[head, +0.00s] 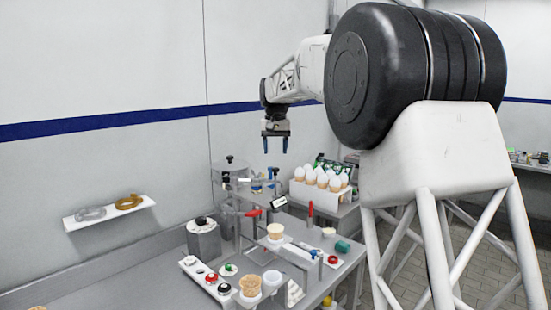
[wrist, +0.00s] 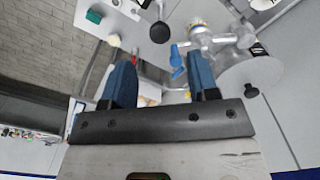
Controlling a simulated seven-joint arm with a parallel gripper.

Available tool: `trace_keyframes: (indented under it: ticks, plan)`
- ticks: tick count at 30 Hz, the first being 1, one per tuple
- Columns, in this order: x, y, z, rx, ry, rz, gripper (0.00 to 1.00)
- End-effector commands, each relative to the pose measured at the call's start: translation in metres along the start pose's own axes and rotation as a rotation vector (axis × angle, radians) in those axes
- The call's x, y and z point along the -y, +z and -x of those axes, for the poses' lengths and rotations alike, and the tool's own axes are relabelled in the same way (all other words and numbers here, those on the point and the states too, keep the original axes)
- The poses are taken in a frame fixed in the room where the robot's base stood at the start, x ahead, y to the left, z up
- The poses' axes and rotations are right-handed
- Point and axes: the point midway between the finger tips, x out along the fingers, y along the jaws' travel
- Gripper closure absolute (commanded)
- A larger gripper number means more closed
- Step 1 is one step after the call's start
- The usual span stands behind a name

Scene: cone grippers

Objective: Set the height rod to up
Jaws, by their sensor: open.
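My gripper (head: 275,145) is open and empty, pointing down above the back of the workbench. In the wrist view its two blue fingers (wrist: 161,78) stand apart with nothing held between them. Below it stands a clear vessel with a black-knobbed top (head: 229,159). Beside it is a slim upright post with a dark top (head: 275,171). In the wrist view a black round knob (wrist: 160,32) lies beyond the fingertips, and a blue tap (wrist: 178,58) is near the right finger. I cannot tell which upright part is the height rod.
A red-handled lever (head: 310,209), ice-cream cones in holders (head: 250,285) and a panel with buttons (head: 205,278) are on the bench. A wall shelf (head: 108,212) is at left. Air around the gripper is clear.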

Motion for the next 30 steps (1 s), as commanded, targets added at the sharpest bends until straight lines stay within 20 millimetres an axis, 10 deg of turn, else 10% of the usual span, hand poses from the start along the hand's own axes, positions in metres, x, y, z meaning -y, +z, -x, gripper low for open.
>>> trace_keyframes:
  ticks: [30]
  plan:
    - [-0.013, 0.029, 0.026, -0.014, -0.002, -0.002, 0.46]
